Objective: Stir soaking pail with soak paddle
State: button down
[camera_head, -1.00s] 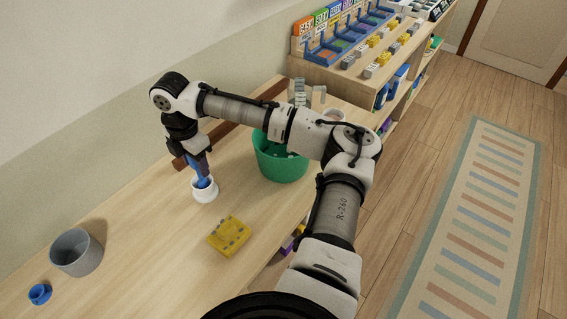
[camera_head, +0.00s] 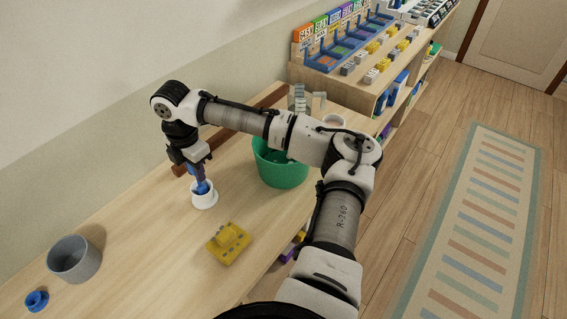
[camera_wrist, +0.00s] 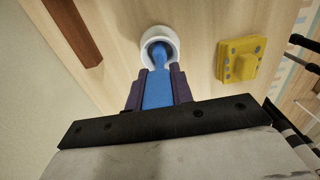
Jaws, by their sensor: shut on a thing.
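My gripper (camera_head: 195,170) is shut on the blue soak paddle (camera_wrist: 157,88), gripping its upper part between dark purple fingers. The paddle points down, slightly tilted, and its lower end is inside a small white round pot (camera_head: 204,200). The pot stands upright on the wooden bench and also shows in the wrist view (camera_wrist: 146,37). The paddle's tip is hidden inside the pot. A green pail (camera_head: 281,173) stands to the right, partly behind my arm, with green content inside. I cannot tell for sure which vessel is the soaking pail.
A yellow block piece (camera_head: 228,243) lies in front of the pot. A grey cup (camera_head: 75,261) and a small blue piece (camera_head: 37,300) are at the near left. A brown wooden bar (camera_head: 228,137) lies along the wall. The bench (camera_head: 140,237) between is clear.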

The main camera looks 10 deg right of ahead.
jog(key=shift+r+p, duration=4.3)
jog(key=shift+r, duration=0.75)
